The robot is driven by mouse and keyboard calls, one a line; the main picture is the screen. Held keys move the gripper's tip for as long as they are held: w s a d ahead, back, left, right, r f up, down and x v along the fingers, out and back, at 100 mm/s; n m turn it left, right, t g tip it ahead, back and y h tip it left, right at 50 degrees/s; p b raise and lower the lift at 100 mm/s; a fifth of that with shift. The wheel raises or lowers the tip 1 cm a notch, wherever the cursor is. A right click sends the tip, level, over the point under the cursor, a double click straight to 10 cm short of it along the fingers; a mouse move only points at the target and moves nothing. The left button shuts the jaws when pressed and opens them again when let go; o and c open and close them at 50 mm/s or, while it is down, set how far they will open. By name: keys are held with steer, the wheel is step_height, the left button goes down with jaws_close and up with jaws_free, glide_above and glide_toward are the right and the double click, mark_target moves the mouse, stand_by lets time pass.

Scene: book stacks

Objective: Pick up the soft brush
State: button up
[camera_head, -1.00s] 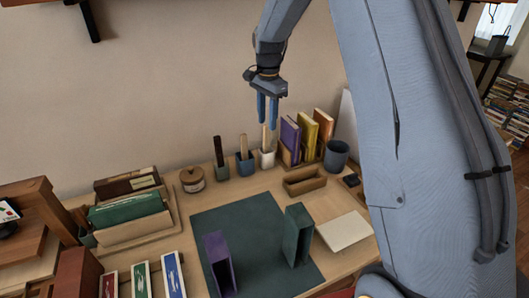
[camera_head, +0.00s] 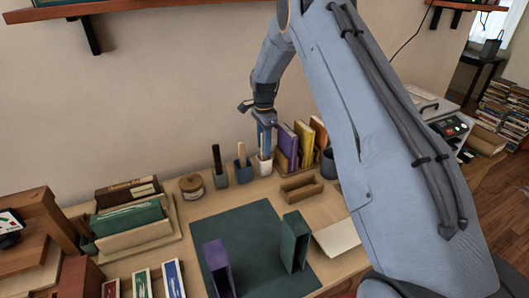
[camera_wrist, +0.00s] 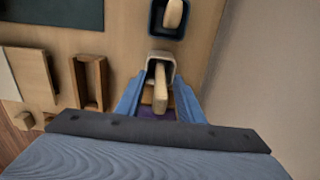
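Several tool holders stand in a row at the back of the desk. A pale wooden handle (camera_wrist: 160,92) rises from the white cup (camera_head: 263,167); its lower end is hidden, so I cannot tell whether it is the soft brush. My gripper (camera_head: 265,143) points down over that cup, its two blue fingers apart, one on each side of the handle in the wrist view. I see no clear grip on it. A second handle (camera_head: 241,155) stands in a blue cup (camera_head: 244,175), and a dark handle (camera_head: 217,158) stands in a grey-green cup (camera_head: 221,181).
Upright books (camera_head: 289,146) stand close to the right of the white cup. A wooden tray (camera_head: 301,190) lies in front. A round lidded jar (camera_head: 191,186) is to the left. A dark green mat (camera_head: 245,250) holds two upright blocks. The wall is close behind.

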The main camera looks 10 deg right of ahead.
steer(key=shift+f, duration=0.6)
jaws_close()
